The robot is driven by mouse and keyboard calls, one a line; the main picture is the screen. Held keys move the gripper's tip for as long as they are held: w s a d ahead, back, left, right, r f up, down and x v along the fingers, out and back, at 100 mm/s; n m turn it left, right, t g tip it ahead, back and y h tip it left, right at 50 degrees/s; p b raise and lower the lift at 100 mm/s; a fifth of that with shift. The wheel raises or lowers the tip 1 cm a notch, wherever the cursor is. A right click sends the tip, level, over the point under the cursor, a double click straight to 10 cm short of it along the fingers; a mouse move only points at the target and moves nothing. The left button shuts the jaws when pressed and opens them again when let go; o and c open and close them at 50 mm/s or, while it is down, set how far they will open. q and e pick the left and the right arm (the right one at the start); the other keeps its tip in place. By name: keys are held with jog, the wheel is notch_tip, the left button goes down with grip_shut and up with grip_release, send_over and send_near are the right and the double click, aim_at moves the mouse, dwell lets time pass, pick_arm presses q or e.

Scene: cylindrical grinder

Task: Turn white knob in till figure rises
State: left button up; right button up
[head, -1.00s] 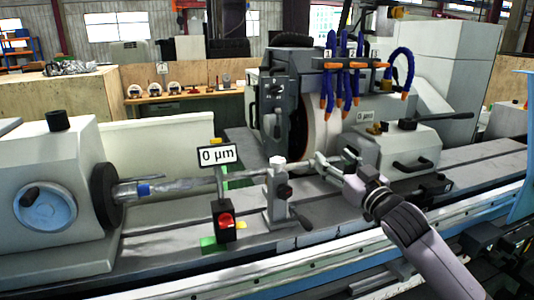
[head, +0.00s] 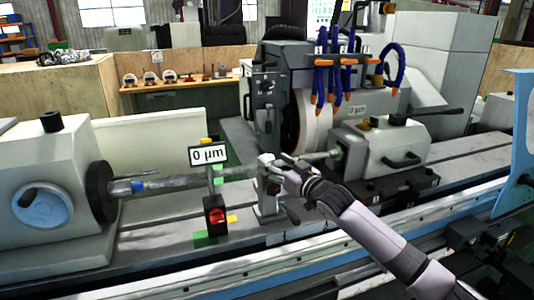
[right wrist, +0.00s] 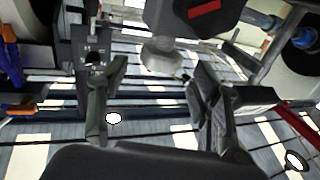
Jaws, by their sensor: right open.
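The white knob (head: 266,159) tops the grey steady rest (head: 267,200) on the grinder bed. A sign (head: 209,155) left of it reads 0 µm. My right gripper (head: 272,172) is open at the upper part of the rest, close to the knob and partly covering the rest. In the right wrist view a pale faceted knob (right wrist: 163,56) shows beyond the gap between my open fingers (right wrist: 155,95); no grip on it shows. My left gripper is not in view.
A long workpiece (head: 180,182) runs from the left headstock (head: 40,195) past the rest. A black box with a red dial (head: 215,218) stands just left of the rest. The grinding wheel (head: 316,122) and blue hoses (head: 390,65) are behind.

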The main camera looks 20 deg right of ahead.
aim_at(271, 161)
jog(key=shift+p+x, duration=0.35)
jog(key=shift+x, duration=1.8)
jog(key=shift+c, duration=0.5)
jog(key=c, duration=1.1)
